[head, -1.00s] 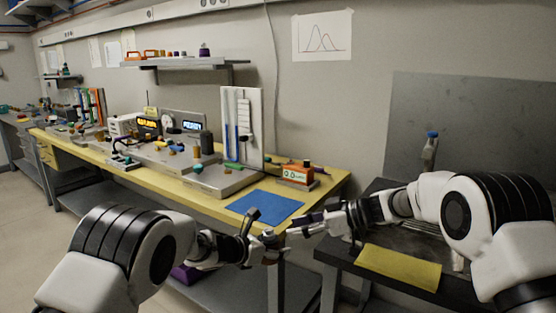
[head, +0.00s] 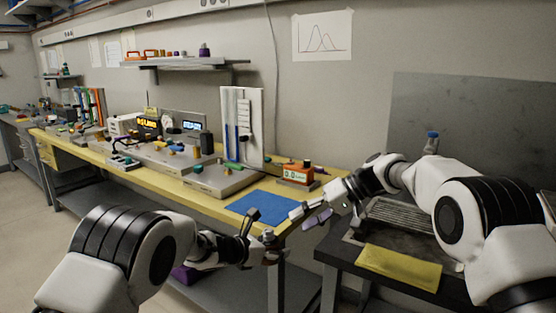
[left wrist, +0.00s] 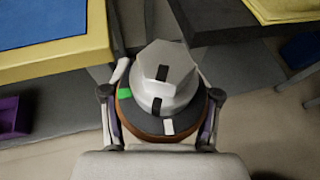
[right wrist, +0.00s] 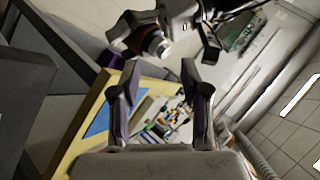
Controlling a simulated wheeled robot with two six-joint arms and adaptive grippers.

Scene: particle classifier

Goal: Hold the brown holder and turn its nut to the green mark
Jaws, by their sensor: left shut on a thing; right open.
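My left gripper (left wrist: 158,115) is shut on the brown holder (left wrist: 124,115), with one finger on each side of it. In the left wrist view the holder has a brown rim, a dark grey top face and a pale faceted nut (left wrist: 165,70). The green mark (left wrist: 124,94) is at the left of the face, and a white mark (left wrist: 168,127) is at the lower edge. The nut's black stripe points down near the white mark, away from the green one. My right gripper (right wrist: 160,80) is open and empty, apart from the holder. My left gripper also shows in the head view (head: 270,243).
The yellow bench (head: 330,187) with a blue mat (head: 260,207) lies behind the grippers. A dark table with a yellow cloth (head: 398,267) stands at the right. An orange device (head: 298,172) sits near the bench's right end. A purple bin (left wrist: 10,118) is below.

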